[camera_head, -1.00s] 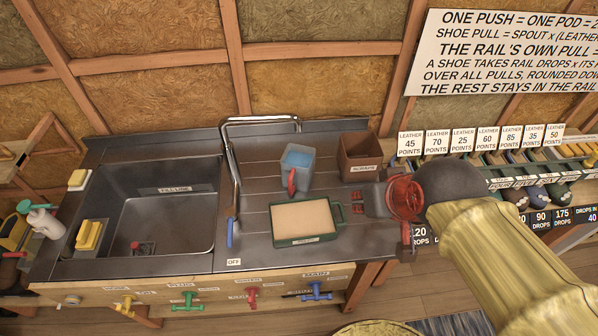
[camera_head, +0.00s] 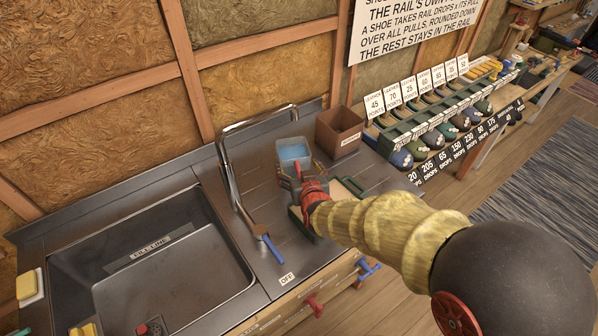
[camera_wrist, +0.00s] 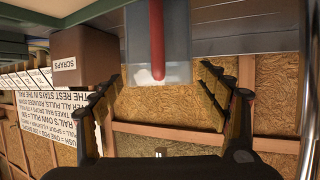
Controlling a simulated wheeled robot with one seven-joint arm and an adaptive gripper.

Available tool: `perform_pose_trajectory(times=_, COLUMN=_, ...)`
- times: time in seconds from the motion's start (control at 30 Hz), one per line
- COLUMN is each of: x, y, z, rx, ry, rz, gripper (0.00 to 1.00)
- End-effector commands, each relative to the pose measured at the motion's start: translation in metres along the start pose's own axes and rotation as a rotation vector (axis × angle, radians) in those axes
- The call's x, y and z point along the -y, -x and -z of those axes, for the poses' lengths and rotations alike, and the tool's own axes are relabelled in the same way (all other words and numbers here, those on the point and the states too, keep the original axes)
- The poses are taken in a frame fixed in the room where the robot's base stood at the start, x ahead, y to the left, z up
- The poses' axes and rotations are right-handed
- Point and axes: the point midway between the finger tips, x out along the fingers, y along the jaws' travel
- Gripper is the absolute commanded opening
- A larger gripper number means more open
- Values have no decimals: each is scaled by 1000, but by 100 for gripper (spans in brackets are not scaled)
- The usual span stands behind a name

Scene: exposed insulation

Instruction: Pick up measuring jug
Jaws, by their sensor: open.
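The measuring jug (camera_head: 293,153) is a grey see-through container with blue contents and a red handle. It stands upright on the steel counter, right of the tap. My gripper (camera_head: 294,182) is at the jug's near side, around the height of the red handle; it hides the jug's lower part. In the wrist view, the jug (camera_wrist: 185,30) and its red handle (camera_wrist: 157,40) are upside down at the top centre. The open fingers of my gripper (camera_wrist: 162,85) spread to either side of the handle. I cannot tell whether they touch the jug.
A brown scraps box (camera_head: 338,131) stands just right of the jug. A tray with a green rim (camera_head: 350,184) lies under my arm. The tall tap (camera_head: 228,160) and a sink (camera_head: 150,265) are to the left.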

Motion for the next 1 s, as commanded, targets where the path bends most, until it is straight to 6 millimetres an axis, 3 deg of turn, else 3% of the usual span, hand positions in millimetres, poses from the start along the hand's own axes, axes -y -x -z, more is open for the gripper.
perform_pose_trajectory(times=0.33, x=0, y=-33, z=-2, rx=-5, ry=2, rz=-1, gripper=97)
perform_pose_trajectory(times=0.63, x=0, y=-73, z=-3, rx=-3, ry=1, rz=0, gripper=97)
perform_pose_trajectory(times=1.0, x=0, y=-78, z=0, rx=-4, ry=1, rz=1, gripper=95)
